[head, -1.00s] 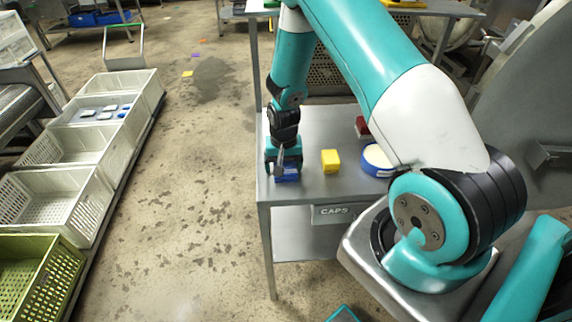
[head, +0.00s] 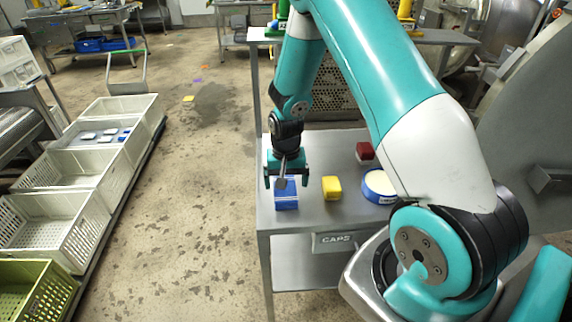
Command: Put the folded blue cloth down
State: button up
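The folded blue cloth (head: 286,200) lies as a small block on the steel table (head: 310,215), near its left edge. My gripper (head: 286,182) is just above the cloth, pointing down. Its two fingers are spread wide, one to each side, and the cloth sits below them. A grey part of the gripper hides some of the cloth's top. A small gap seems to lie between fingertips and cloth.
A yellow block (head: 332,189), a blue-rimmed round tub (head: 378,186) and a red block (head: 365,152) stand to the right on the table. A CAPS label (head: 336,239) is on the front. White crates (head: 60,212) line the floor at left.

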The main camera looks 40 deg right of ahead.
jog(key=s+a+r+n+y, duration=0.1)
jog(key=s+a+r+n, duration=0.1)
jog(key=a+r, duration=0.45)
jog(key=s+a+r+n, duration=0.1)
jog(key=a+r+n, duration=0.15)
jog(key=r, duration=0.65)
jog(key=s+a+r+n+y, duration=0.1)
jog(key=s+a+r+n, duration=0.3)
jog(key=s, duration=0.5)
jog(key=s+a+r+n+y, duration=0.2)
jog(key=s+a+r+n, duration=0.3)
jog(key=s+a+r, duration=0.2)
jog(key=s+a, duration=0.2)
jog(key=s, duration=0.1)
jog(key=shift+a, duration=0.15)
jog(key=shift+n, duration=0.25)
